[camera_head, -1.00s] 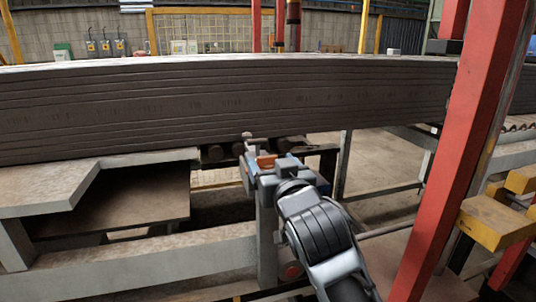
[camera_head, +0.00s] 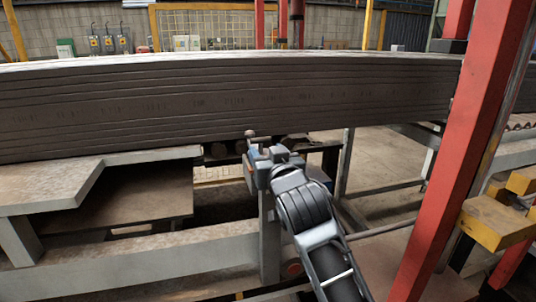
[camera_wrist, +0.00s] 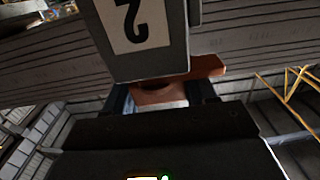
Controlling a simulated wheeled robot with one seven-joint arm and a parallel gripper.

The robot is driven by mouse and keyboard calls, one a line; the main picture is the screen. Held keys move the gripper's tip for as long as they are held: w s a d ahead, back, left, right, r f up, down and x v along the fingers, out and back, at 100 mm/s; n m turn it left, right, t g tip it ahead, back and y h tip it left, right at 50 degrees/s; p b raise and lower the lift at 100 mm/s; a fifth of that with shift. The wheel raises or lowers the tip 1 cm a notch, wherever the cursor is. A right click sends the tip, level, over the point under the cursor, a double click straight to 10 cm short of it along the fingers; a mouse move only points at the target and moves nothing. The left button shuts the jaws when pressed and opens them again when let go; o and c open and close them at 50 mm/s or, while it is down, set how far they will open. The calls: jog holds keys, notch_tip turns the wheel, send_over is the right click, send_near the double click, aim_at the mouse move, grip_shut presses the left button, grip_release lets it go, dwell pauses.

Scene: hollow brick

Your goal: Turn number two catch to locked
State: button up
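In the wrist view, a grey box with a white plate (camera_wrist: 130,20) bearing a black "2", upside down in this view, fills the top centre. An orange-brown catch (camera_wrist: 206,66) shows under the box, with one end reaching out to the right. Its lower part lies between the fingers of my gripper (camera_wrist: 162,98), which stand apart on either side of it. I cannot tell whether they press on it. In the head view, my gripper (camera_head: 262,165) is at the post under the stack, and it and my wrist hide the catch.
A long stack of dark slabs (camera_head: 200,105) runs just above and behind my gripper. A red post (camera_head: 460,160) and yellow blocks (camera_head: 495,222) stand to the right. A pale metal frame (camera_head: 150,262) lies to the lower left.

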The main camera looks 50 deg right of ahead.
jog(key=c, duration=0.5)
